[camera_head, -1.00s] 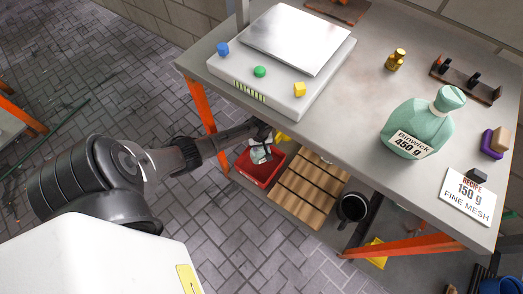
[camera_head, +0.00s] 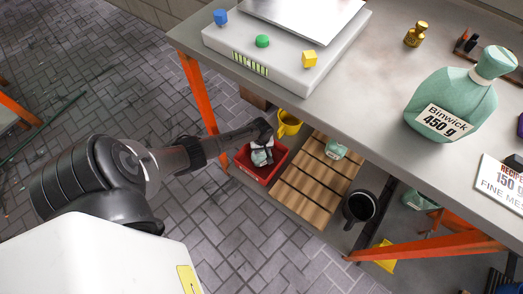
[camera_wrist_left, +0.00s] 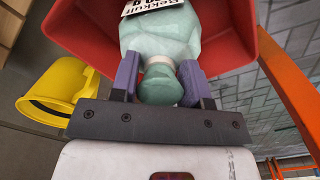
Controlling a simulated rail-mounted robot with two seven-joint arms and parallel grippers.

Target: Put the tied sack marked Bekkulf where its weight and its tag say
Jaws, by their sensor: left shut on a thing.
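My left gripper (camera_head: 263,138) is shut on the neck of a pale green tied sack (camera_head: 261,157). In the left wrist view the sack (camera_wrist_left: 160,42) has a white tag reading "Bekkulf"; the weight on the tag is cut off by the top edge. The sack is at the red bin (camera_head: 250,172), inside its outline, with red walls (camera_wrist_left: 85,32) on both sides in the wrist view. I cannot tell whether it touches the bin floor. The platform scale (camera_head: 290,60) is on the bench, its plate bare where it shows. My right gripper is out of view.
A larger sack tagged "Binwick 450 g" (camera_head: 455,105) and a recipe card (camera_head: 503,180) stand on the bench. Below are a yellow bucket (camera_head: 289,124), a slatted pallet (camera_head: 305,190) with a small sack (camera_head: 336,150), and a black bucket (camera_head: 359,207). Orange legs (camera_head: 198,90) flank the bin.

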